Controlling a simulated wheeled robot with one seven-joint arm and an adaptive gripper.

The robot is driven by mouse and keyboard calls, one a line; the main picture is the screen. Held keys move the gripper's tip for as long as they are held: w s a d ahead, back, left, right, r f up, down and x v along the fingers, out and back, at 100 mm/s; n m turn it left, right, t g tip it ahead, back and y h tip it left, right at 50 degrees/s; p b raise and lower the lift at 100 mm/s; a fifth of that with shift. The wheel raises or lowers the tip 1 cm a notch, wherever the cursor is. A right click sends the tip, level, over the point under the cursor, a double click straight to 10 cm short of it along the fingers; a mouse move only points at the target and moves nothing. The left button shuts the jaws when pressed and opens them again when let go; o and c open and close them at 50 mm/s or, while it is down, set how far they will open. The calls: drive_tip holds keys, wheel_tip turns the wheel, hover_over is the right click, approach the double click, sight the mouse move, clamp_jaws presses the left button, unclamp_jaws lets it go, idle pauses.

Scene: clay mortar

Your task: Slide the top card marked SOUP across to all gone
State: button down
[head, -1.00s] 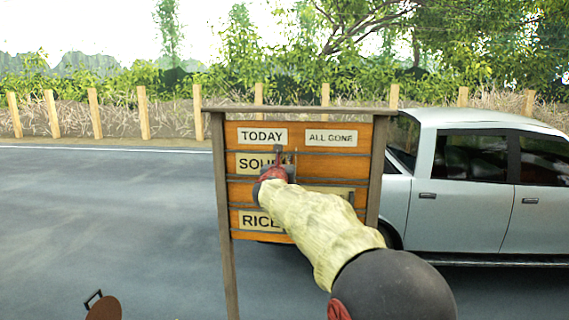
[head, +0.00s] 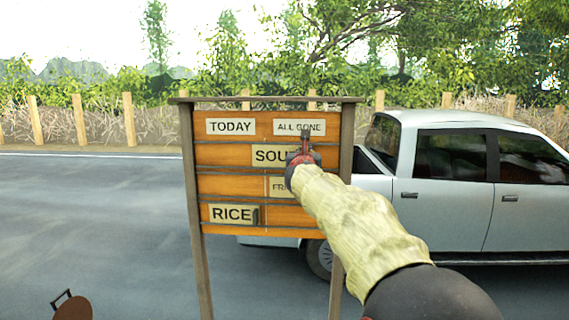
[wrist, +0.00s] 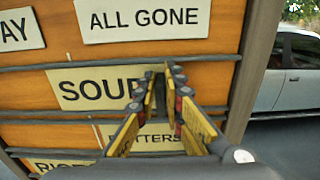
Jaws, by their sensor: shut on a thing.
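The fingers hide the exact grip point and part of the right end.
The TODAY label (head: 231,127) heads the left column. A FRITTERS card (wrist: 145,138) is in the right column, below SOUP, partly behind my gripper. The RICE card (head: 232,214) is at lower left. A post (head: 343,155) bounds the board's right side; a silver pickup (head: 440,200) stands behind.

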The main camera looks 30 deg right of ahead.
drive_tip(key=s+d, duration=0.1)
drive_tip(key=d, duration=0.1)
drive_tip(key=s+d+b, duration=0.1)
drive_tip(key=s+d, duration=0.1)
drive_tip(key=d, duration=0.1)
drive_tip(key=shift+s, duration=0.2)
drive_tip(key=c, duration=2)
unclamp_jaws()
drive_tip(key=shift+s+d, duration=0.1)
drive_tip(key=shift+d, duration=0.1)
drive_tip(key=shift+o, duration=0.6)
drive_tip(key=shift+a, duration=0.1)
drive_tip(key=shift+s+a, duration=0.1)
drive_tip(key=shift+s+a, duration=0.15)
drive_tip(key=shift+s, duration=0.05)
drive_tip(key=v, duration=1.1)
